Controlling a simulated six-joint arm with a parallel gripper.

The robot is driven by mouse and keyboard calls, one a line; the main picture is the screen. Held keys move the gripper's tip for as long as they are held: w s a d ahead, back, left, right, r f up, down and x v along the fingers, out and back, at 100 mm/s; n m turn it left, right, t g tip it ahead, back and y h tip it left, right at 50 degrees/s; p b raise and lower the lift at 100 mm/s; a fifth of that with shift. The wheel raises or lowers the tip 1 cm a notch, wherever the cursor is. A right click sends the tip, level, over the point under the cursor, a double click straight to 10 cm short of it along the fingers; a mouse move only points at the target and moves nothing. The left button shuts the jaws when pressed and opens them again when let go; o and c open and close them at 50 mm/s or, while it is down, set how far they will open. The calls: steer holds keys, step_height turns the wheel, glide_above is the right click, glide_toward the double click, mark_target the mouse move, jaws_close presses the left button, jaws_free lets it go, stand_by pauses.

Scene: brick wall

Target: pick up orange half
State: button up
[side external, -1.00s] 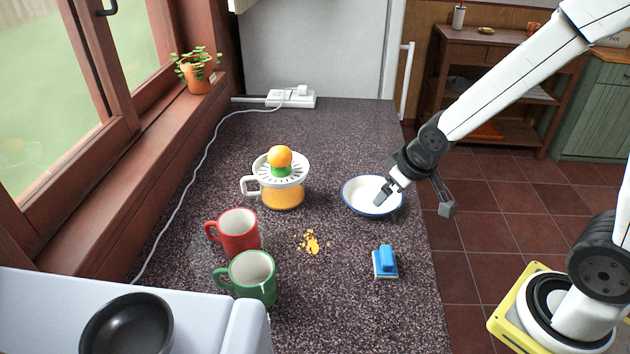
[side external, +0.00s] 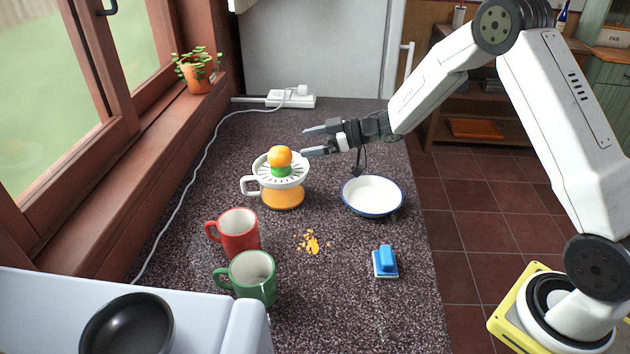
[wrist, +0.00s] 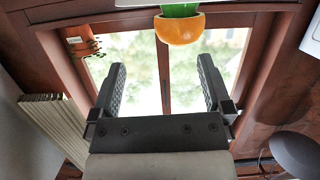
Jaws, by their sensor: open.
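The orange half (side external: 279,156) sits on the green cone of the white and orange juicer (side external: 283,188) on the dark speckled counter. My gripper (side external: 304,141) is open and empty, just right of the orange half and slightly above it, with its fingers pointing left. They do not touch it. In the wrist view the orange half (wrist: 180,28) appears upside down at the top edge, beyond the gap between the open fingers (wrist: 162,82). Only a little of the green cone shows there.
A white bowl with a blue rim (side external: 372,209) stands below my wrist. A red mug (side external: 238,233), a green mug (side external: 250,278), yellow-orange crumbs (side external: 312,244) and a blue sponge brush (side external: 385,262) lie nearer the front. A white cord (side external: 196,176) runs along the window side.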

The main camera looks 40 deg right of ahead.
mark_target(280, 152)
steer(key=shift+s+a+f+n+g+y, duration=0.2)
steer(key=shift+s+f+n+g+y, duration=0.35)
steer(key=shift+n+g+y, duration=0.4)
steer(key=shift+w+a, duration=0.1)
steer(key=shift+x, duration=1.2)
steer(key=shift+w+a, duration=0.1)
steer(key=shift+x, duration=2.5)
steer(key=shift+r, duration=0.1)
steer(key=shift+c, duration=0.2)
steer(key=c, duration=1)
steer(key=shift+r, duration=0.15)
